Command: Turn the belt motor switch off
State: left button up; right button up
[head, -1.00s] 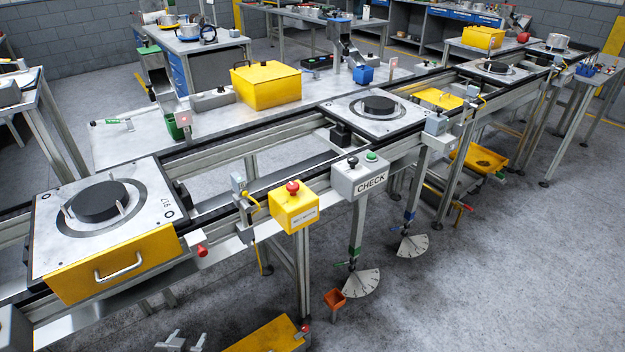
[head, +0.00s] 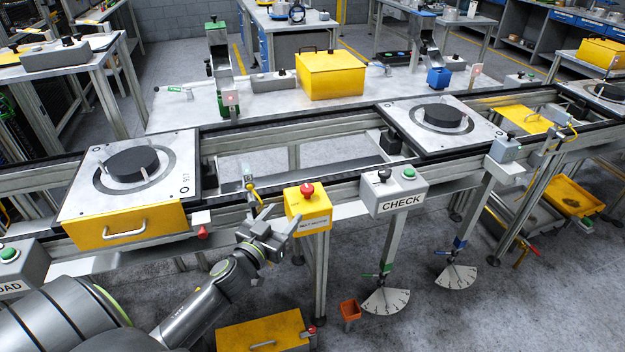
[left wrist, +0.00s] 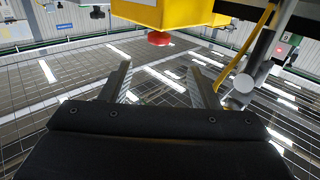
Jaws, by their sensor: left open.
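The belt motor switch is a yellow box (head: 308,211) with a red mushroom button (head: 307,189) on top and a label on its front. It is mounted on the near side of the conveyor, between the left pallet and the CHECK box. My left gripper (head: 276,222) is open and empty, just left of the box and close to it. Whether a finger touches the box cannot be told. My right gripper is not in view.
The CHECK box (head: 396,192) with black and green buttons stands right of the switch. A yellow cable sensor (head: 250,187) is close behind my left gripper. The left pallet (head: 88,205) with its black disc is to the left.

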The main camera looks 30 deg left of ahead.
pick_arm(q)
jog(key=p, duration=0.2)
send_near(310, 185)
jog(key=w, duration=0.4)
jog(key=shift+w+a, duration=0.25)
jog(key=shift+w, duration=0.15)
jog(key=w, duration=0.6)
jog(key=shift+a+f, duration=0.1)
jog(key=shift+a, duration=0.15)
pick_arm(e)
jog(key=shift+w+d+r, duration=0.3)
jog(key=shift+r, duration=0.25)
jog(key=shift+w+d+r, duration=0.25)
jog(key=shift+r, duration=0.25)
